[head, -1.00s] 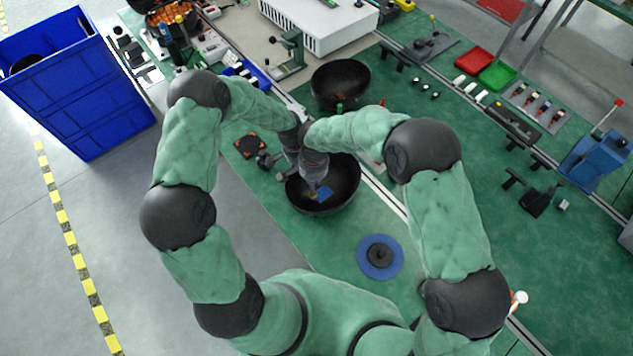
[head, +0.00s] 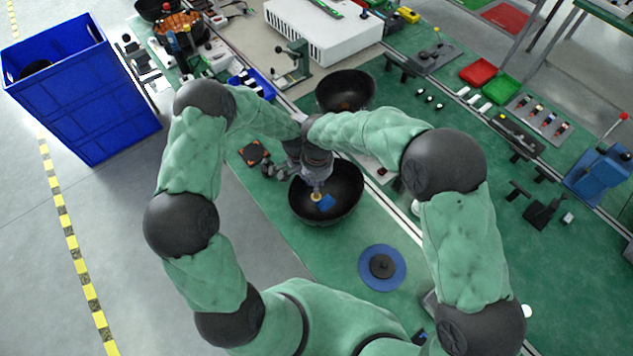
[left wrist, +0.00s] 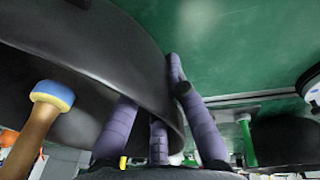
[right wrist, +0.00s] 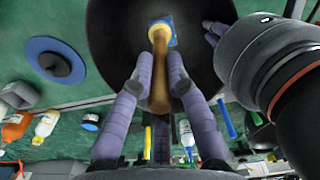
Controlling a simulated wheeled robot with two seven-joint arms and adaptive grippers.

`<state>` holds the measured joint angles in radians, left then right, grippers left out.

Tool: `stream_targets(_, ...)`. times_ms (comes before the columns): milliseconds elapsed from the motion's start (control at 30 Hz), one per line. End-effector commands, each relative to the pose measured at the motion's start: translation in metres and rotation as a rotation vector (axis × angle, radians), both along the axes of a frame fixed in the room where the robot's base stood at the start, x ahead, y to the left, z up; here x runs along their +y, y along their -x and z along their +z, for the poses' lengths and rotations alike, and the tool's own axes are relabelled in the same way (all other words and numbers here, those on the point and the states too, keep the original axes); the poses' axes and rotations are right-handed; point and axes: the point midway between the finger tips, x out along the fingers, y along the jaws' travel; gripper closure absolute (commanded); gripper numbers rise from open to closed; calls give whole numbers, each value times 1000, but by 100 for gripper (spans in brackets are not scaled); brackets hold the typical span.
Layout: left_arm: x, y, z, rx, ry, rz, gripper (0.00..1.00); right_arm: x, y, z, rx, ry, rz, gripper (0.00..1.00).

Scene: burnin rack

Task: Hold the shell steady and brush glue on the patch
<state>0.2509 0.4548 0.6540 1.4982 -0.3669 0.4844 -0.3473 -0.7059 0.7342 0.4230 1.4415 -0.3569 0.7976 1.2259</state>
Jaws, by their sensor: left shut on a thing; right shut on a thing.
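The shell (head: 345,208) is a black bowl on the green bench in the head view. A small blue patch (head: 327,203) lies on its inner wall. My left gripper (left wrist: 172,95) is shut on the shell's rim, with purple fingers on both sides of the wall. My right gripper (right wrist: 165,85) is shut on the brush (right wrist: 165,70), a brown handle with a yellow tip. The tip overlaps the blue patch (right wrist: 170,38) in the right wrist view; whether it touches I cannot tell. The brush also shows in the left wrist view (left wrist: 40,120).
A second black bowl (head: 345,92) stands behind the shell. A blue disc with a black knob (head: 382,266) lies in front, to the right. A black-and-orange square (head: 254,153) lies left of the shell. A big blue crate (head: 85,105) stands at the left.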

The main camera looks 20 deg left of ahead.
Motion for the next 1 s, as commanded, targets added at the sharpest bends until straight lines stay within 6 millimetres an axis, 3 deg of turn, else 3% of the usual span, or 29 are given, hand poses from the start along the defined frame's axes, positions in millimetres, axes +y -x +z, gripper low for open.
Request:
stream_targets(167,-1,2,-2,5,1,-3,100,0,0,0,0,0,0,100)
stream_targets(200,-1,2,-2,5,1,-3,82,0,0,0,0,0,0,100)
stream_targets(300,-1,2,-2,5,1,-2,60,0,0,0,0,0,0,100)
stream_targets(733,1,0,7,-1,-1,0,60,0,0,0,0,0,0,100)
stream_targets(1000,10,1,54,-5,-1,1,60,0,0,0,0,0,0,100)
